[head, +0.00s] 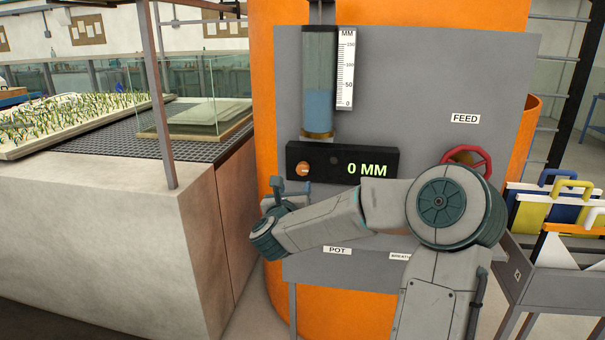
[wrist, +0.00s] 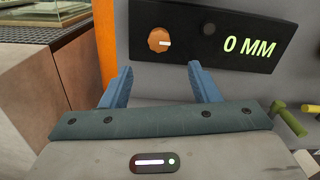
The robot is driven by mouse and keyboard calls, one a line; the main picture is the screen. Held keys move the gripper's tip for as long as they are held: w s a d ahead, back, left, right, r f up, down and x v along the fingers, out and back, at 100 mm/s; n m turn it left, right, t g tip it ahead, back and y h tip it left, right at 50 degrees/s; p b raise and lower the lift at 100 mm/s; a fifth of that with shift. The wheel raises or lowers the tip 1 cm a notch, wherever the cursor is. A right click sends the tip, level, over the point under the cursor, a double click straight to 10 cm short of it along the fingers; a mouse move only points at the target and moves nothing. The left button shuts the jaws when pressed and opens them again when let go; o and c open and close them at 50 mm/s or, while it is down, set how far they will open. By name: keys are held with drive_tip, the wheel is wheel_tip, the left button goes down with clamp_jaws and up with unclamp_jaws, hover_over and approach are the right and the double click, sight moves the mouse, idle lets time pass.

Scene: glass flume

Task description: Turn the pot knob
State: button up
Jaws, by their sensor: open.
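An orange round knob (head: 303,169) with a pale pointer mark sits at the left of a black display box (head: 325,162) reading 0 MM. In the wrist view the knob (wrist: 159,40) appears just beyond and between my fingertips, its mark pointing right. My gripper (head: 291,186) is open and empty, just below the knob in the head view. Its blue fingers (wrist: 160,70) are spread wider than the knob and look apart from it. A POT label (head: 337,250) is lower on the grey panel; my arm hides the panel directly above it.
Green (wrist: 289,117) and yellow (wrist: 314,111) handles stick out at the right of the wrist view. A red handwheel (head: 468,158) sits under the FEED label (head: 465,118). A water gauge tube (head: 319,80) stands above the box. A concrete bench (head: 100,225) stands left.

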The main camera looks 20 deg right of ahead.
sight(302, 171)
drive_tip(key=p+x, duration=0.2)
drive_tip(key=x, duration=1.1)
drive_tip(key=shift+w+d+p, duration=0.1)
drive_tip(key=shift+p, duration=0.25)
drive_tip(key=c, duration=1)
